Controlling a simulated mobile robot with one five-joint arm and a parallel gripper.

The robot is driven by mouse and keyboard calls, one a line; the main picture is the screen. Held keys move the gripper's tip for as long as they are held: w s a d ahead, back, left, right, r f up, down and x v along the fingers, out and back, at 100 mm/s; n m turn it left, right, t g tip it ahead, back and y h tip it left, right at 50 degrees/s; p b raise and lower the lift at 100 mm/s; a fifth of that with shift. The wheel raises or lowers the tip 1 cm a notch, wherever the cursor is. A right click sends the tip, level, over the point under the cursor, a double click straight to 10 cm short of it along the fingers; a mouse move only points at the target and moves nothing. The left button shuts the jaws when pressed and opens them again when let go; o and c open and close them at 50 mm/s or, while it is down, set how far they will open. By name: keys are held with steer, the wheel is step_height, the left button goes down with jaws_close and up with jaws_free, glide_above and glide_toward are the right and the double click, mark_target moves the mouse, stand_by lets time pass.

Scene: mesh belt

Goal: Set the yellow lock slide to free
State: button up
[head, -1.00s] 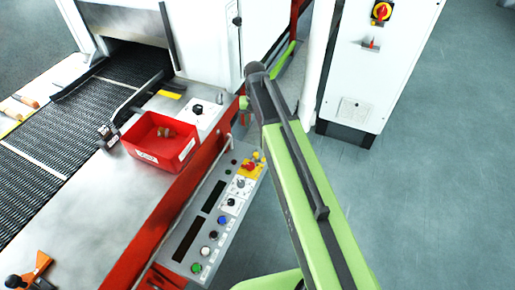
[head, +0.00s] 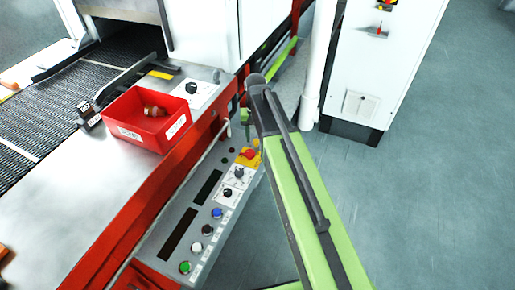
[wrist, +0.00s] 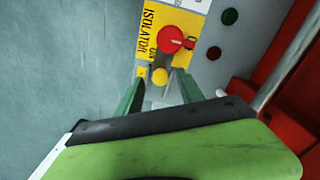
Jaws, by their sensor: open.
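A yellow plate lettered ISOLATOR (wrist: 150,40) with a red round knob (wrist: 170,39) is on the grey control panel in the wrist view. Just below the red knob is a small yellow rounded piece (wrist: 160,76), which looks like the lock slide; its exact setting cannot be read. My gripper (wrist: 159,79) is open, its two green fingers either side of the yellow piece in this view. Contact cannot be told. In the head view my gripper (head: 246,119) is above the far end of the panel, near the yellow plate (head: 243,159).
The control panel (head: 186,207) carries dials and coloured buttons. A red bin (head: 137,132) with small parts stands on the metal table beside the mesh belt (head: 60,96). A white cabinet (head: 379,65) and pipe stand at back right. Floor at right is clear.

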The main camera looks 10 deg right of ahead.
steer(key=shift+f+b, duration=0.3)
steer(key=shift+f, duration=0.6)
steer(key=shift+r, duration=0.1)
jaws_close()
stand_by(0.6)
